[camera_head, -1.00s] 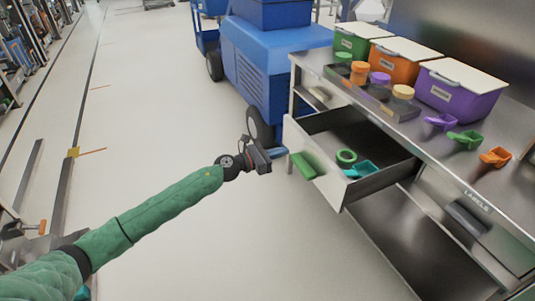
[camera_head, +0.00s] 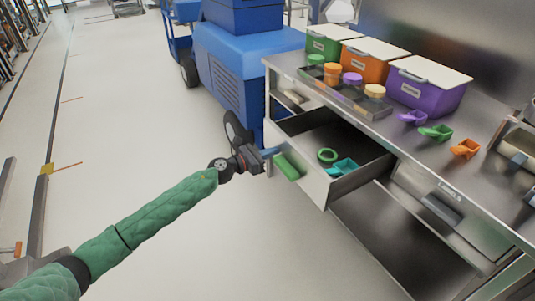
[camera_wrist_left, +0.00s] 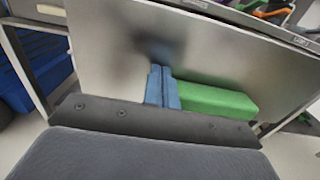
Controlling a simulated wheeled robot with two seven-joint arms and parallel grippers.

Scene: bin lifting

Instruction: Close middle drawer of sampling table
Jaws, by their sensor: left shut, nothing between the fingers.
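The middle drawer (camera_head: 313,189) of the sampling table (camera_head: 428,172) is pulled out. A green ring (camera_head: 327,155) and a teal scoop (camera_head: 343,168) lie inside it. Its steel front carries a green handle (camera_head: 288,166). My left gripper (camera_head: 270,153) is shut and empty, in front of the drawer front. In the left wrist view its blue fingers (camera_wrist_left: 162,88) are together beside the green handle (camera_wrist_left: 215,102), close to the steel front (camera_wrist_left: 105,45); I cannot tell whether they touch it. My right gripper is not in view.
On the tabletop stand green (camera_head: 330,42), orange (camera_head: 373,62) and purple (camera_head: 428,88) bins, a tray of round containers (camera_head: 345,90) and several scoops (camera_head: 435,132). A blue cart (camera_head: 235,75) stands behind the drawer. The floor (camera_head: 120,130) at left is clear.

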